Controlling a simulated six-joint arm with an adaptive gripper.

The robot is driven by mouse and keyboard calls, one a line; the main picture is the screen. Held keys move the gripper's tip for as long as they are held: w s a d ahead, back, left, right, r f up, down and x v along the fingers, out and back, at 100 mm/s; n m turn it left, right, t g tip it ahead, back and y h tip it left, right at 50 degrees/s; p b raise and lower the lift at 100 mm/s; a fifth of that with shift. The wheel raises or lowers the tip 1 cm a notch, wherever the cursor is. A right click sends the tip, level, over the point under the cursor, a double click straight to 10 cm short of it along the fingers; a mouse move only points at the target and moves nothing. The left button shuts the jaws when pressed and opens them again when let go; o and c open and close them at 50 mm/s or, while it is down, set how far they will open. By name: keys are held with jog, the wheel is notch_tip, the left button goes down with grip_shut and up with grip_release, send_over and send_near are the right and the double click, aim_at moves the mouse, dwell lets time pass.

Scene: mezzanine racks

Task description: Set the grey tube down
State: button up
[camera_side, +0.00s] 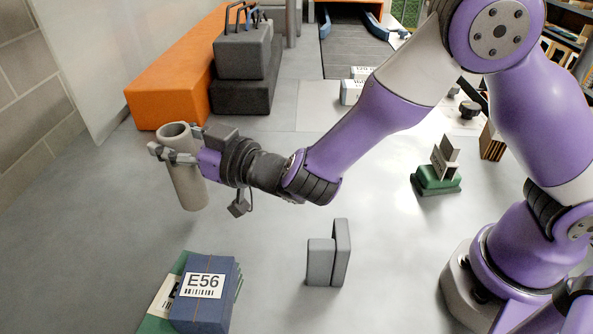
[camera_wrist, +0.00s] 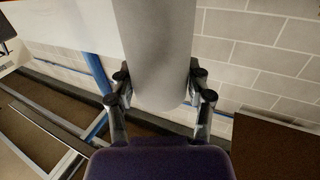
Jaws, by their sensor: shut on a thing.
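The grey tube (camera_side: 187,180) is a hollow cylinder with an open top end, tilted slightly from upright. My gripper (camera_side: 163,152) is shut on it near its upper end, at the left of the side view. The tube's lower end seems to be above the grey surface, but the gap is hard to judge. In the wrist view the tube (camera_wrist: 158,45) fills the top middle, between the two fingers of my gripper (camera_wrist: 160,88).
A grey block pair (camera_side: 328,258) stands at the front middle. A green holder (camera_side: 436,181) is at the right. An orange block (camera_side: 172,84) lies behind the tube. The surface between is clear.

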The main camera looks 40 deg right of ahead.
aim_at(194, 166)
jog(key=shift+f, duration=1.85)
jog(key=shift+f, duration=0.1)
jog(key=o, duration=1.3)
jog(key=shift+c, duration=0.2)
jog(key=shift+v, duration=1.95)
jog(key=shift+o, duration=0.5)
jog(key=shift+s+d, duration=0.15)
jog(key=shift+s, duration=0.45)
